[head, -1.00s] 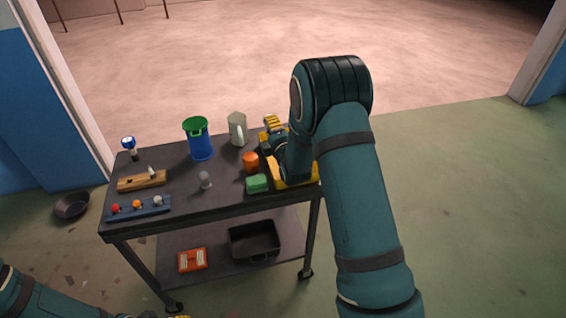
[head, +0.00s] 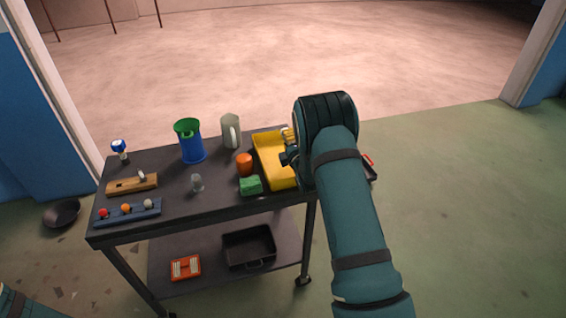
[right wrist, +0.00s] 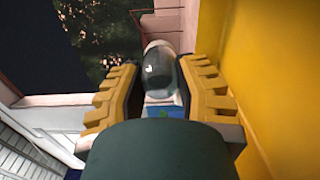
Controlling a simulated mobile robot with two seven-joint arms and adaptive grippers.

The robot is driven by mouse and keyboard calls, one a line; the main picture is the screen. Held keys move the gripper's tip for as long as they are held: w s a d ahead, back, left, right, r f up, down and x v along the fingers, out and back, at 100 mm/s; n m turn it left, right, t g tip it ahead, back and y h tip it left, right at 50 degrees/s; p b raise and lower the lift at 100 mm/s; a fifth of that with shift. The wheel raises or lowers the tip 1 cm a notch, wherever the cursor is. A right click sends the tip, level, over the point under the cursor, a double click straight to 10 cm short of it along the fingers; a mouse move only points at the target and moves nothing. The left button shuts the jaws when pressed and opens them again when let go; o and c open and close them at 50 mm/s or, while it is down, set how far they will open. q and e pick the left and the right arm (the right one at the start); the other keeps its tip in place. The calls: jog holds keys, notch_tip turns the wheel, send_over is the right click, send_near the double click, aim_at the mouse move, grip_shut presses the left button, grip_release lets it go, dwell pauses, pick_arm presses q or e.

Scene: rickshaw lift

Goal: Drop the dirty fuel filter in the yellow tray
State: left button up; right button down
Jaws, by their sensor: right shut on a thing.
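The yellow tray (head: 269,158) lies at the right end of the dark cart top, partly hidden by my right arm. My right gripper (head: 289,137) is at the tray's right side, its yellow fingers over the tray area. In the right wrist view, the gripper (right wrist: 165,75) is shut on a dark, glassy, rounded filter (right wrist: 160,68) with a pale end. A yellow wall (right wrist: 268,70), seemingly the tray's, fills the right of that view. My left gripper is out of view.
Near the tray are an orange cup (head: 244,164), a green block (head: 250,185) and a grey mug (head: 231,132). A blue bin (head: 192,147), wooden plane (head: 132,184) and blue rack (head: 127,213) stand further left. A black bin (head: 249,247) sits on the lower shelf.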

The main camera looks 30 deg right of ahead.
jog(key=shift+f, duration=0.45)
jog(key=c, duration=0.7)
grip_release()
jog(key=shift+o, duration=0.2)
jog(key=shift+s, duration=0.1)
jog(key=v, duration=1.1)
jog(key=shift+s+a, duration=0.15)
jog(key=shift+s, duration=0.2)
